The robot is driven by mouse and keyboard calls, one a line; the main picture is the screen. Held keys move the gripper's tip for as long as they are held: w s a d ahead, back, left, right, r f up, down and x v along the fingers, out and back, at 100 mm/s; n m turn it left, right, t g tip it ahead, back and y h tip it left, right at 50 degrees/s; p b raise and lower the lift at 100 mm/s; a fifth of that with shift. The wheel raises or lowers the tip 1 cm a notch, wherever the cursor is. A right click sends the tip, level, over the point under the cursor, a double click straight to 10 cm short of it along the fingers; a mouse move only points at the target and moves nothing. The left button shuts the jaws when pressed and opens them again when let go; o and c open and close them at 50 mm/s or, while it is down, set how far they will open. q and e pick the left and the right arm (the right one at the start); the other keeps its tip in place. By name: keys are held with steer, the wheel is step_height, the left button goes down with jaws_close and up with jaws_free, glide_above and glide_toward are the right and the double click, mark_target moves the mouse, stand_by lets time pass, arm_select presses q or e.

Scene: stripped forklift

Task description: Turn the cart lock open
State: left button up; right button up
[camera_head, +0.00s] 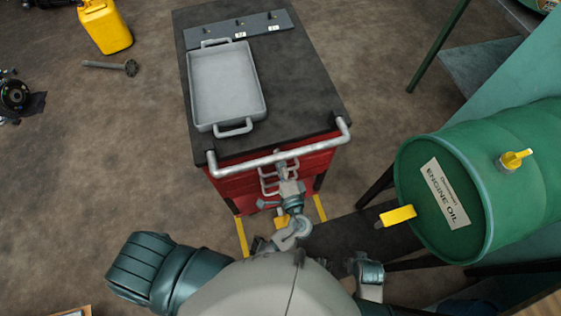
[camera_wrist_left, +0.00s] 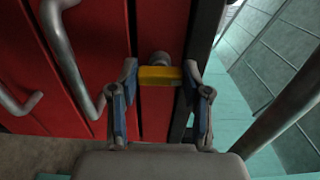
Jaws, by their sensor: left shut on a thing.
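The red cart (camera_head: 222,187) with a black top stands in the middle of the head view, its drawer front facing me. The cart lock (camera_wrist_left: 156,76) is a yellow bar on a round grey stem, set on the red front near the cart's right edge in the left wrist view. My left gripper (camera_wrist_left: 159,80) has a finger on each side of the yellow bar and is shut on it. The bar lies crosswise in that view. In the head view my left gripper (camera_head: 283,172) is at the cart front and hides the lock.
A bent metal handle (camera_head: 285,153) runs along the cart's front edge. A grey tray (camera_head: 227,85) lies on top. A yellow canister (camera_head: 105,27) stands far left; the left floor is mostly clear.

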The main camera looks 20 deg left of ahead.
arm_select(q)
steer(key=o, duration=1.2)
steer(key=shift+w+f, duration=0.1)
steer(key=shift+c, duration=0.2)
